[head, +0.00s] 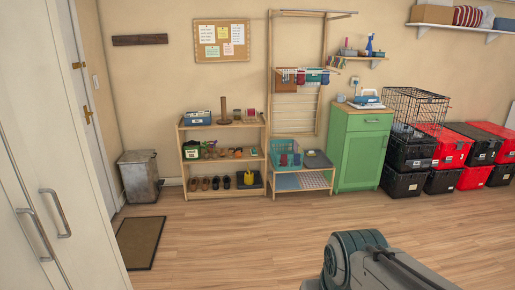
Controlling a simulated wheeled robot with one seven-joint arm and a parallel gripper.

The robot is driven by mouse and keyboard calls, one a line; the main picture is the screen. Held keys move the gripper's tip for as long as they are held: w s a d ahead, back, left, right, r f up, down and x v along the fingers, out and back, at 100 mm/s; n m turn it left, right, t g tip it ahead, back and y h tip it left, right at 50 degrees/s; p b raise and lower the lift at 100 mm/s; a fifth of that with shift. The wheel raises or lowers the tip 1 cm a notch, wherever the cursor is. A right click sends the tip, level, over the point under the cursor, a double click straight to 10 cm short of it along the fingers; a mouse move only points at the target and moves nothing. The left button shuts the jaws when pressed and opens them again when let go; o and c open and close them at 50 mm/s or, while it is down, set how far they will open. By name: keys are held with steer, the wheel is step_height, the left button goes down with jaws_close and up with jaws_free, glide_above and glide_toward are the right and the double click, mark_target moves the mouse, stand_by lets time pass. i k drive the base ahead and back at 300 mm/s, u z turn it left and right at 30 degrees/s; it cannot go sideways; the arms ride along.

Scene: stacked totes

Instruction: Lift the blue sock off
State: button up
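A wooden drying rack (323,120) stands against the back wall, left of the green cabinet. Several small cloth pieces hang on its upper rail (311,76), in red, blue, teal and white. They are too small for me to tell which one is a blue sock. A teal basket (284,146) with dark blue and red cloth in it sits on the low shelf unit below the rack. Part of my arm shows at the bottom right, well short of the rack. My gripper is out of view.
A shoe shelf (223,128) stands left of the rack. The green cabinet (363,150), a wire crate (414,108) and stacked black and red totes (410,150) stand to the right. A metal bin (138,177) and doormat (140,243) are at left.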

mark_target(297, 156)
steer(key=z, duration=0.3)
steer(key=i, duration=3.25)
steer(key=u, duration=0.55)
steer(key=i, duration=2.25)
steer(key=z, duration=1)
steer(key=i, duration=0.5)
steer(key=z, duration=0.3)
